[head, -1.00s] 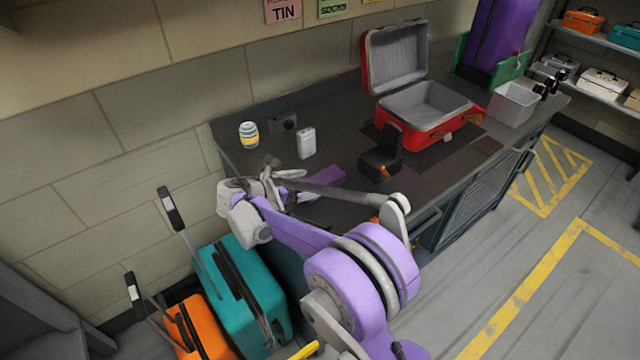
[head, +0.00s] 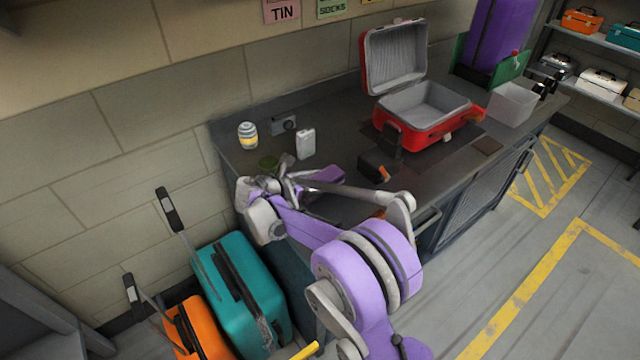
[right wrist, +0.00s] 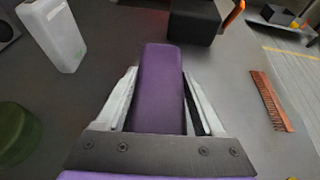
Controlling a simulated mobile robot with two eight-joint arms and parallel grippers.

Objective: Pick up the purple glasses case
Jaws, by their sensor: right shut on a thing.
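The purple glasses case (right wrist: 160,85) lies lengthwise between the two fingers of my right gripper (right wrist: 160,100) in the right wrist view. The fingers are shut on its sides, and its far end sticks out beyond them. In the head view part of the case (head: 327,173) shows behind my right gripper (head: 290,180), low over the dark worktop (head: 340,212). My arm hides the rest of it. I cannot tell whether the case touches the worktop. My left gripper is not in view.
A white bottle-like object (right wrist: 50,35), a green round item (right wrist: 15,133), a brown comb (right wrist: 270,100) and a black object (right wrist: 194,20) lie around the case. An open red suitcase (head: 425,108) stands farther right. Teal (head: 240,300) and orange (head: 195,330) suitcases stand on the floor.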

